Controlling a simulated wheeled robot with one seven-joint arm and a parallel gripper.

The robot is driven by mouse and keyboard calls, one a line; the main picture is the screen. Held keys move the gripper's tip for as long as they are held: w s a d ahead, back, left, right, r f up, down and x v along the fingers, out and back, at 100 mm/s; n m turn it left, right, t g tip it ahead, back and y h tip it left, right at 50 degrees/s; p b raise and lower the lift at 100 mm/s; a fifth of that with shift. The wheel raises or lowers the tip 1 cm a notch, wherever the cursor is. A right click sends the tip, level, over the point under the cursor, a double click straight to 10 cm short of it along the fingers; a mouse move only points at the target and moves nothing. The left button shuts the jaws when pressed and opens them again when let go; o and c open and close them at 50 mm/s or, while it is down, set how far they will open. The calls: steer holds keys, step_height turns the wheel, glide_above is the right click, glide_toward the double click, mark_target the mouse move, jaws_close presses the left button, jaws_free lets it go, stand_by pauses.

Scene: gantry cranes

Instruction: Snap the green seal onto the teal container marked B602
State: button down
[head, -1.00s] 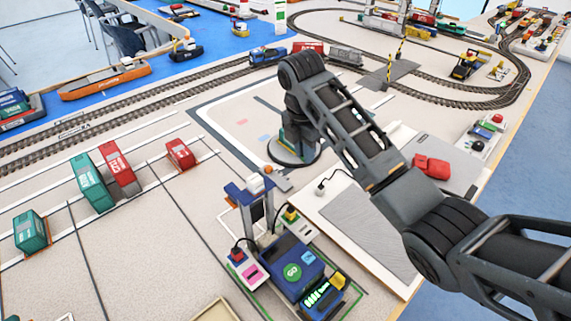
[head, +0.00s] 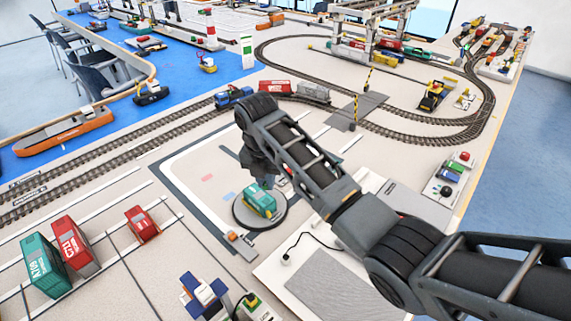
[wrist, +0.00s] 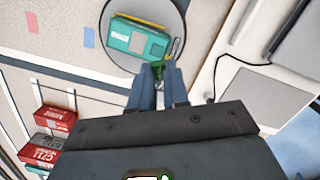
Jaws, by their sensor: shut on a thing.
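A teal container (head: 260,201) lies on a round grey turntable (head: 240,212). In the wrist view the same container (wrist: 135,42) shows a yellow strip along its far long side; its marking is too small to read. My gripper (wrist: 158,74) is shut on the small green seal (wrist: 158,67). The seal shows at the fingertips, just beside the container's near right corner in the wrist view; I cannot tell if they touch. In the head view my arm's end is above and behind the container, and the seal is hidden there.
A teal container marked A109 (head: 45,264) and two red containers (head: 75,245) (head: 142,223) stand on the left rows. A blue device (head: 203,297) stands at the front. A white board with a grey pad (head: 340,295) and a cable lies to the right.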

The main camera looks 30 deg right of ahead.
steer(key=shift+w+a+f, duration=0.1)
steer(key=shift+w+f, duration=0.1)
steer(key=shift+w, duration=0.15)
steer(key=shift+f+b, duration=0.35)
steer(key=shift+f, duration=2.1)
steer(key=shift+f+p, duration=0.3)
steer(key=shift+f, duration=0.1)
stand_by(0.6)
steer(key=c, duration=0.5)
jaws_free()
steer(key=shift+c, duration=0.2)
steer(key=shift+r, duration=3.55)
